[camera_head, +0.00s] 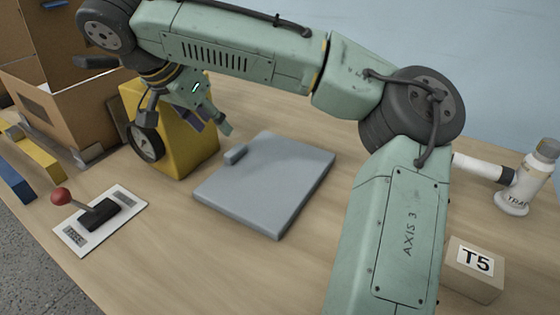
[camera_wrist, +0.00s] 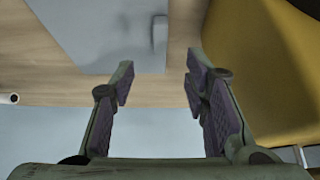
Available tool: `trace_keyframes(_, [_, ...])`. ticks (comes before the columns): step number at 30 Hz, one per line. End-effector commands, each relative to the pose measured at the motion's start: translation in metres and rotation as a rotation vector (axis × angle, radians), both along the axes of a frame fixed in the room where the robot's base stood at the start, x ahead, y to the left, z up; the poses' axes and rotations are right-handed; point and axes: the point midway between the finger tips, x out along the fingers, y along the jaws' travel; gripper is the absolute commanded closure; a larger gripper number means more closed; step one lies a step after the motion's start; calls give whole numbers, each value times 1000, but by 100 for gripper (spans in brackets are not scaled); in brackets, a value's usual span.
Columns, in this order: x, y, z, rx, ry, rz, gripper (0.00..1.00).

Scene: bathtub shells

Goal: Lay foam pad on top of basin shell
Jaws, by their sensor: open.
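A flat blue-grey slab (camera_head: 275,190) lies on the table in the middle of the head view. It looks like the foam pad and has a small raised block (camera_head: 236,154) near its left edge. The slab also shows at the top of the wrist view (camera_wrist: 95,35). My gripper (camera_head: 208,120) is above the table, left of the slab and in front of a yellow box. In the wrist view my gripper (camera_wrist: 160,82) has its purple-padded fingers apart with nothing between them. I cannot make out a basin shell in either view.
The yellow box (camera_head: 190,135) with a round gauge (camera_head: 147,143) stands close to my gripper. An open cardboard box (camera_head: 70,105) is at the left. A red-knobbed lever (camera_head: 95,212) is front left.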

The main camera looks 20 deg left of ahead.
Motion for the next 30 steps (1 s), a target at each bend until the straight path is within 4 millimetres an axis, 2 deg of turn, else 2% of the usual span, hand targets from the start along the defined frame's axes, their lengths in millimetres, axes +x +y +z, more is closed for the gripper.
trace_keyframes(9, [22,-3,-40,1,4,1,58])
trace_keyframes(17, [32,-4,-58,1,5,3,58])
trace_keyframes(24, [48,-7,-87,0,3,3,58])
trace_keyframes(30, [51,-7,-94,2,1,5,58])
